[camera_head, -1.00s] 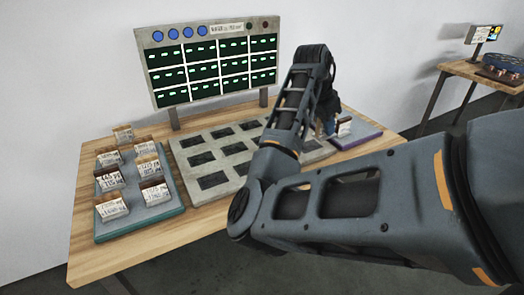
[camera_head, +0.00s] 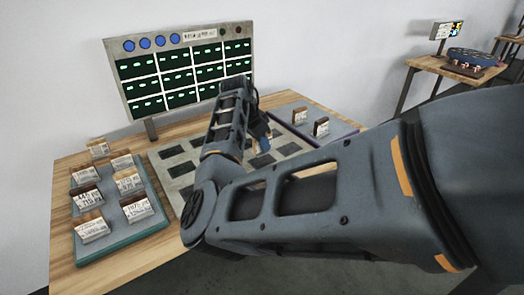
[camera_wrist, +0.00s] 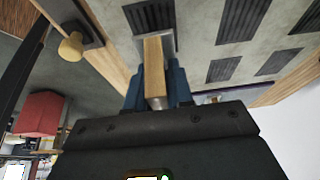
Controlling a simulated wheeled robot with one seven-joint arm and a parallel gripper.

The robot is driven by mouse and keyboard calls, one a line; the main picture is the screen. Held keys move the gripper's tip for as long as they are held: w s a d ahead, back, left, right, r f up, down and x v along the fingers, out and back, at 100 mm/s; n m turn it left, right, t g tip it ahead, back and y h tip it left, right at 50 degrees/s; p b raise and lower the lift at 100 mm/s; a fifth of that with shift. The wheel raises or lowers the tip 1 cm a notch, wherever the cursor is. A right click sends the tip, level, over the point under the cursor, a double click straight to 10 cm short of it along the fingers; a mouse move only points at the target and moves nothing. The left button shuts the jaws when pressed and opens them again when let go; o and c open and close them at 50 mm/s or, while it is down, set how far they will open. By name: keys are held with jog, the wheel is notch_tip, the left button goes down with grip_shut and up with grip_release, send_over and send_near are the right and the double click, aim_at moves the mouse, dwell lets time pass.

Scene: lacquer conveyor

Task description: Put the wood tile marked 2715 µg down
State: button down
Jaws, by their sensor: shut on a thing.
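My gripper (camera_wrist: 156,88) is shut on a wood tile (camera_wrist: 154,62), seen edge-on between its blue fingers in the wrist view. No marking on this tile can be read. The tile's far end overlaps the edge of a dark slot of the grey slotted board (camera_wrist: 200,55); I cannot tell whether it touches the board. In the head view the gripper (camera_head: 259,132) is mostly hidden behind my arm, over the right part of the board (camera_head: 172,165). The dark slots that show there look empty.
A teal tray (camera_head: 150,222) on the left holds several marked wood tiles. A purple tray (camera_head: 338,135) on the right holds two tiles (camera_head: 300,117) (camera_head: 321,127). A display panel (camera_head: 185,72) with lit cells stands behind the board. Another table (camera_head: 435,66) stands far right.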

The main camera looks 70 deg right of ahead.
aim_at(261, 151)
jog(key=shift+f, duration=1.75)
jog(key=shift+s+f, duration=0.1)
jog(key=shift+f, duration=0.15)
jog(key=c, duration=1)
grip_release()
jog(key=shift+r+p, duration=0.35)
jog(key=b+v, duration=0.1)
jog(key=v, duration=1)
jog(key=shift+a+r+b, duration=0.15)
jog(key=shift+r+b, duration=0.2)
